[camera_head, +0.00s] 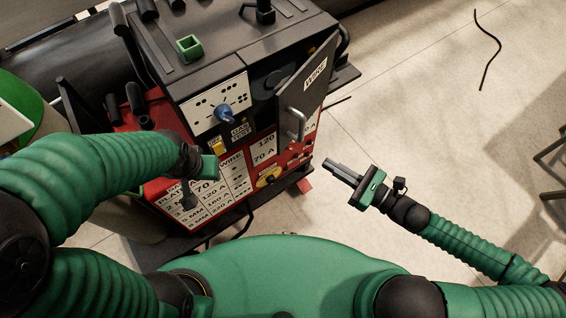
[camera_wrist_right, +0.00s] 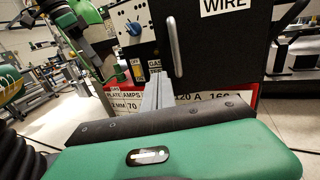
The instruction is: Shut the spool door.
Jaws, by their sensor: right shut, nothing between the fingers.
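The spool door (camera_head: 310,82) is a dark panel labelled WIRE with a pale bar handle (camera_head: 296,124). It stands swung open from the welding machine (camera_head: 190,62), with the dark spool compartment (camera_head: 270,76) partly visible to its left. My right gripper (camera_head: 334,169) is shut and empty, in front of and below the door, apart from it. In the right wrist view its fingers (camera_wrist_right: 157,92) point toward the machine, and the handle (camera_wrist_right: 174,46) shows just above and right of them. My left gripper (camera_head: 196,182) is in front of the machine's lower left front; its fingers are unclear.
A blue knob (camera_head: 224,114) and yellow switch (camera_head: 218,146) are on the machine's front, left of the door. A green square cup (camera_head: 189,47) sits on top. A cylinder (camera_head: 30,112) stands at the left. The floor (camera_head: 420,110) right of the machine is mostly clear.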

